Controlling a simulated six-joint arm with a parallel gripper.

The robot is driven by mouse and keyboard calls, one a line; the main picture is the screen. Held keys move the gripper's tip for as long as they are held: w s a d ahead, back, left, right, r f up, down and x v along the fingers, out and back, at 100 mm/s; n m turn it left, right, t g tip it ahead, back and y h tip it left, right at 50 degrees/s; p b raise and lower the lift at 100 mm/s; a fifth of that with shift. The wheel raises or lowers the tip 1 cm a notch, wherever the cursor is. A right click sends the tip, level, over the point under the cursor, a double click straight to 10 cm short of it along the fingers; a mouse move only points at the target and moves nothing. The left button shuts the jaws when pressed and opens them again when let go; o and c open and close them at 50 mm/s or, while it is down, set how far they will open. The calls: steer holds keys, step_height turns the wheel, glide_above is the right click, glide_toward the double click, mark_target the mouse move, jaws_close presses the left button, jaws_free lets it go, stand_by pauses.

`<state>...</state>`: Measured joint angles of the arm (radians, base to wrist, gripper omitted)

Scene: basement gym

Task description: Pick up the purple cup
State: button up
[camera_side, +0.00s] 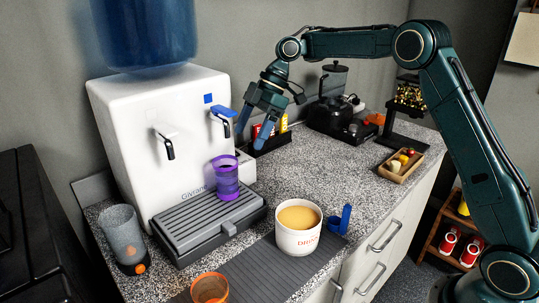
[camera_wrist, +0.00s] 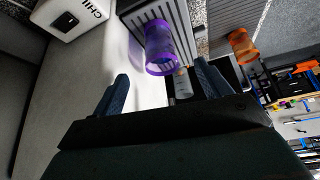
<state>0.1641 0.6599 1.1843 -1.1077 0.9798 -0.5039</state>
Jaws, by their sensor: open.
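The purple cup (camera_side: 226,178) stands upright on the drip tray of the white water dispenser, below its blue-levered tap, in the side view. It also shows in the wrist view (camera_wrist: 161,48), ahead of my fingers. My gripper (camera_side: 247,128) is open and empty, beside the dispenser's right side, higher than the cup and behind it in the side view. In the wrist view my gripper (camera_wrist: 163,85) has its two dark blue fingers wide apart, with the cup's near rim showing in the gap between them. I see no contact with the cup.
The dispenser (camera_side: 160,120) and its blue tap (camera_side: 222,113) stand close to the cup. A white mug (camera_side: 298,228) of tan drink, an orange cup (camera_side: 210,289) and a clear tumbler (camera_side: 124,240) stand nearby. A coffee grinder (camera_side: 335,108) is behind. The counter's middle is clear.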

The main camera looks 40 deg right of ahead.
mark_target(230, 175)
steer(key=shift+x, duration=3.85)
steer(key=shift+x, duration=2.6)
steer(key=shift+w, duration=0.1)
steer(key=c, duration=1.3)
steer(key=shift+r, duration=0.15)
